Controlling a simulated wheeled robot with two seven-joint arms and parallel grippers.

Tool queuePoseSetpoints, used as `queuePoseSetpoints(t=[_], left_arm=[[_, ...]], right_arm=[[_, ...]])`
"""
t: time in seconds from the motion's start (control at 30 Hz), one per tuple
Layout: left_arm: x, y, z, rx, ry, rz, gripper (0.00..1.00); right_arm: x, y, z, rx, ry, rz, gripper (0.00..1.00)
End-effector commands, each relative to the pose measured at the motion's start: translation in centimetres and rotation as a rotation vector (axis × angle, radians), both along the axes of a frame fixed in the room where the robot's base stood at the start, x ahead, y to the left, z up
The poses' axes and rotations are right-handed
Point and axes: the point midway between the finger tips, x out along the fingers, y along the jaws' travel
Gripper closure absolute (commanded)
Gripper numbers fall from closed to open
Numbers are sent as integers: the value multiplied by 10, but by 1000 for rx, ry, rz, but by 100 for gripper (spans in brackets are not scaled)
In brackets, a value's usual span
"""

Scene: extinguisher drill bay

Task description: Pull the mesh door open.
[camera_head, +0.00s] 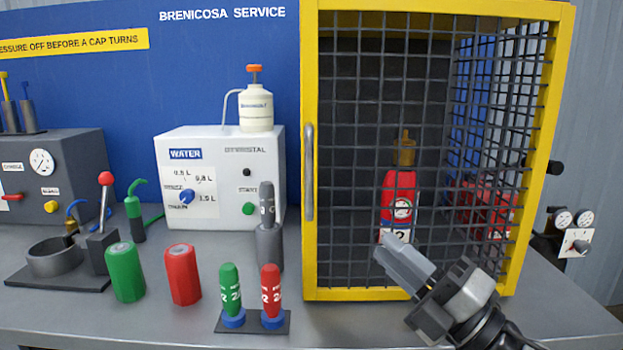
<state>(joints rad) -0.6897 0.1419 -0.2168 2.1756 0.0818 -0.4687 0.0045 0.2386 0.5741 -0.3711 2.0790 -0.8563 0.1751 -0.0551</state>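The mesh door (430,293) is a yellow frame with dark wire mesh on the front of a cage at the right of the head view. It looks closed. Its grey vertical bar handle (309,172) is on the left side of the frame. My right gripper (388,248) is in front of the lower part of the door, right of and below the handle and apart from it. Its fingers look together with nothing between them. Behind the mesh stands a red extinguisher (398,198) with a brass top, its lower part partly hidden by my gripper. My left gripper is not in view.
Left of the door stand a white water box (221,165) with a bottle on top, a dark grey holder (269,247), and a small rack (253,326) with green and red cartridges. Green (125,272) and red (182,275) cylinders stand farther left. Gauges (573,218) are at the right.

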Motion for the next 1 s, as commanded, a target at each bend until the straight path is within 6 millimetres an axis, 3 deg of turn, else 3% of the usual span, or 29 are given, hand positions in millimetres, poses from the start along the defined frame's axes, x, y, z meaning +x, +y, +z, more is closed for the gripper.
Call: queuePoseSetpoints(t=[0.03,0.1,0.23,0.4,0.63,1.0], left_arm=[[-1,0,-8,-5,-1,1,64],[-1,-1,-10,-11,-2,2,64],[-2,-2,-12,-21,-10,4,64],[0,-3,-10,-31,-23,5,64],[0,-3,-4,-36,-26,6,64],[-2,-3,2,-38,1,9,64]], right_arm=[[-2,6,23,-167,-183,9,83],[-6,12,46,-395,-398,6,83],[-4,8,72,-767,-683,-50,83],[5,-10,93,-1074,-860,-145,83],[16,-9,102,-1168,-902,-182,83],[56,55,104,-1162,-902,-179,83]])
